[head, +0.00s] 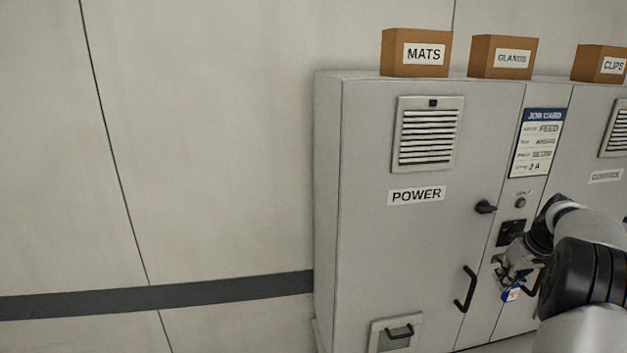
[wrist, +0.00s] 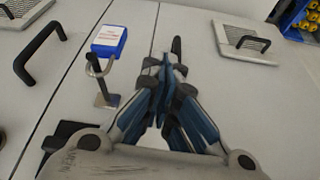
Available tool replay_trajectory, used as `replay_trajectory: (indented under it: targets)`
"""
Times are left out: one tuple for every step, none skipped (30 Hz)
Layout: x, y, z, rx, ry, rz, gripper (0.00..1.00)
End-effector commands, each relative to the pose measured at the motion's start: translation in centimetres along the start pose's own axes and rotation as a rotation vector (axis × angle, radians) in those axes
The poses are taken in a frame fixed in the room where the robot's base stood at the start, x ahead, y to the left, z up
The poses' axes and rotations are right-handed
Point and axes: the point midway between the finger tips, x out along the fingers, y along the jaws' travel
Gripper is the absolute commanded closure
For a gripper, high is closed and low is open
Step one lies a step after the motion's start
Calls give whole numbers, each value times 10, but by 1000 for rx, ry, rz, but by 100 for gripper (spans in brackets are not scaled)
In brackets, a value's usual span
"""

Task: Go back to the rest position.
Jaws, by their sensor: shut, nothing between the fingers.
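My gripper (head: 519,264) is in front of the narrow middle panel of the grey cabinet in the head view, partly hidden by my arm. In the wrist view my gripper (wrist: 168,62) has its blue-and-black fingers together with nothing between them. A blue padlock (wrist: 109,42) with a white label and metal shackle is beside the fingers, apart from them, at a metal hasp (wrist: 105,94). The padlock also shows below my gripper in the head view (head: 510,295). Whether its shackle is closed, I cannot tell.
The cabinet door (head: 410,250) labelled POWER has a black handle (head: 465,289) left of my gripper. A job card (head: 538,143) is above. Boxes labelled MATS (head: 416,53), GLANDS (head: 503,57) and CLIPS (head: 600,64) stand on top. Bare wall (head: 200,150) fills the left.

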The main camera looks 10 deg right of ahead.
Motion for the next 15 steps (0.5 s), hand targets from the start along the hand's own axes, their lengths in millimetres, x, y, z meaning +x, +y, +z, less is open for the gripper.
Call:
replay_trajectory:
  targets:
    - [-5, -11, -4, -6, 1, -1, 100]
    - [-9, -19, -7, -8, 2, 0, 100]
    - [-16, -34, -10, -14, 1, -1, 100]
    - [-22, -47, -12, -16, 0, -2, 100]
    - [-29, -63, -14, -21, -1, -3, 100]
    - [-38, -86, -16, -26, -3, -5, 100]
    - [-46, -104, -15, -29, -5, -5, 100]
    - [-54, -122, -13, -32, -6, -6, 100]
    - [-64, -147, -10, -36, -8, -8, 100]
    - [-72, -165, -6, -39, -9, -8, 100]
    - [-78, -183, -1, -43, -11, -9, 100]
    - [-88, -206, 7, -46, -11, -10, 100]
    - [-94, -222, 15, -49, -11, -10, 100]
    - [-100, -238, 23, -53, -11, -10, 100]
    - [-108, -259, 35, -56, -10, -11, 100]
